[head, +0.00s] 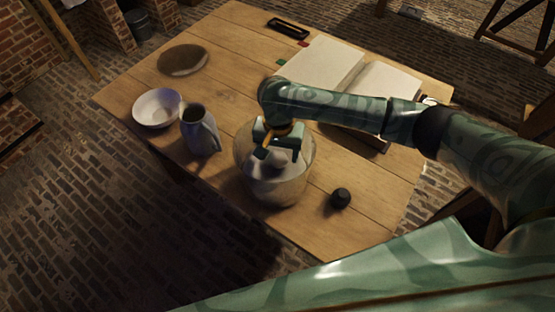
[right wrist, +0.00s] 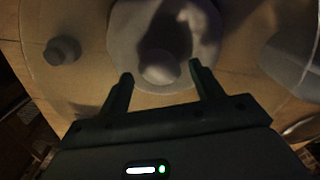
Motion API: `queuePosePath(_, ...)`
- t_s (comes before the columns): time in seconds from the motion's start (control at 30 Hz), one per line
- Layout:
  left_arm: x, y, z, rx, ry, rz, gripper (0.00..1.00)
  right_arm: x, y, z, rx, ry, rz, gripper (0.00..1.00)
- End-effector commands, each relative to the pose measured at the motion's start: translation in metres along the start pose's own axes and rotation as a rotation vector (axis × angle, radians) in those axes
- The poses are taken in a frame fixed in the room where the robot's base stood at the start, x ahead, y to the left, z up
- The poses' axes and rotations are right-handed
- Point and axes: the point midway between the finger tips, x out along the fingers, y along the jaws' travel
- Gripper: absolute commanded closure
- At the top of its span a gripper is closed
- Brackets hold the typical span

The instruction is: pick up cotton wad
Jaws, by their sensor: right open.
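A glass jar (head: 272,193) stands near the front of the wooden table in the head view. My right gripper (head: 281,153) points down into its mouth, with the jaws open. A small pale rounded lump, apparently the cotton wad (right wrist: 160,69), shows in the right wrist view between and beyond the two fingertips (right wrist: 161,76). It lies over a pale round area inside the jar. Whether the fingers touch it I cannot tell. In the head view the wad is partly hidden by the gripper and blurred by the glass. My left gripper is not in view.
A dark knob-like object (head: 340,198) stands right of the jar. A jug (head: 200,132) and white bowl (head: 157,108) stand to its left. An open book (head: 325,65) lies behind, near a black tray (head: 288,28) and a round dark disc (head: 183,60). The table's front edge is close.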

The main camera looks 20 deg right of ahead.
Motion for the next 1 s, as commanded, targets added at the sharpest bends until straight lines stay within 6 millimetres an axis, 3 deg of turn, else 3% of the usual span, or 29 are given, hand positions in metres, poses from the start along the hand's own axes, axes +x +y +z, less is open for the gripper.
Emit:
queuePosePath(0.03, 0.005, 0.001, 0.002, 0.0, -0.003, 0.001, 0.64, 0.007, 0.0, 0.0, 0.0, -0.001, 0.0, 0.35)
queuePosePath(0.23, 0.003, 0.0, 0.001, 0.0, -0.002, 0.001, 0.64, 0.004, 0.0, 0.0, 0.0, 0.002, -0.002, 0.35)
queuePosePath(0.4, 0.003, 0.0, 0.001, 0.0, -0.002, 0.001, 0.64, 0.004, 0.0, 0.0, 0.0, 0.002, -0.002, 0.82)
queuePosePath(0.77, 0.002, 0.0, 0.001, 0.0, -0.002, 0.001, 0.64, 0.003, 0.0, 0.0, 0.0, 0.002, -0.001, 0.86)
queuePosePath(1.0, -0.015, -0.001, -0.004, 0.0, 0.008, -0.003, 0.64, -0.019, -0.001, -0.001, 0.0, 0.004, -0.003, 0.86)
